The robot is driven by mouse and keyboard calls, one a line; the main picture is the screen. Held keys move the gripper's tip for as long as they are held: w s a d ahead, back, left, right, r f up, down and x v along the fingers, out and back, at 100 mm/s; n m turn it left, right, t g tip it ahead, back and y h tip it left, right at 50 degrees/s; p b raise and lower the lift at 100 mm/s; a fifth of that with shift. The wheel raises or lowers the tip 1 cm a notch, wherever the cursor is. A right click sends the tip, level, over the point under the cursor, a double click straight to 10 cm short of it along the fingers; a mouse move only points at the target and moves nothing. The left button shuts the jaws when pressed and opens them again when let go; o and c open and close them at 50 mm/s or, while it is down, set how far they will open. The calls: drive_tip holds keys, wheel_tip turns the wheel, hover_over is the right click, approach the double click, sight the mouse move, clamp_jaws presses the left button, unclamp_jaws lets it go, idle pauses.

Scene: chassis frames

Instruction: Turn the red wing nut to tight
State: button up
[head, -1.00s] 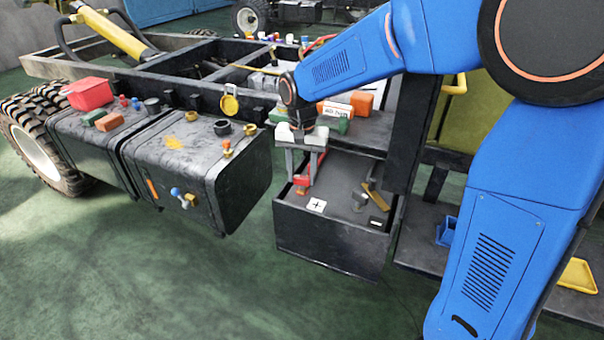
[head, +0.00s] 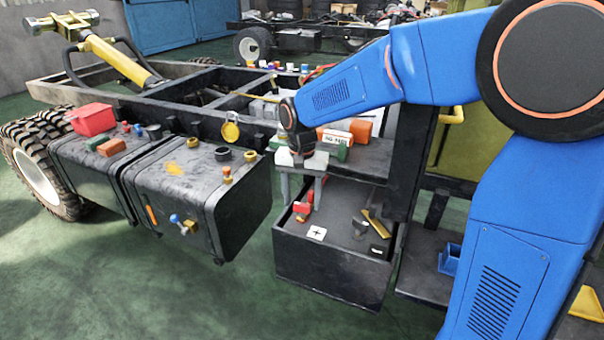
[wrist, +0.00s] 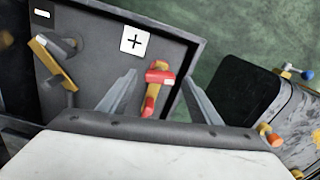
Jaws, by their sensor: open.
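The red wing nut (wrist: 160,76) sits on a brass-coloured fitting inside an open dark box. In the head view, the red wing nut (head: 302,208) is near the box's left wall, behind a white plus label (head: 316,233). My gripper (wrist: 159,82) points down over it with its jaws apart. In the wrist view the wing nut shows between the two grey fingers, with gaps on both sides. In the head view my gripper (head: 301,202) is above the same spot. I cannot tell how far the fingertips are above the nut.
The dark box (head: 330,268) also holds a second clamp with a brass-coloured bar (head: 377,226), beside a minus label (wrist: 42,14). A dark tank (head: 190,180) stands left of the box. Orange and green blocks lie on the shelf behind. The floor in front is free.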

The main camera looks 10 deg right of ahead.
sight(302, 203)
wheel_tip(302, 203, up, 16)
drive_tip(key=shift+r, duration=0.25)
idle(0.5)
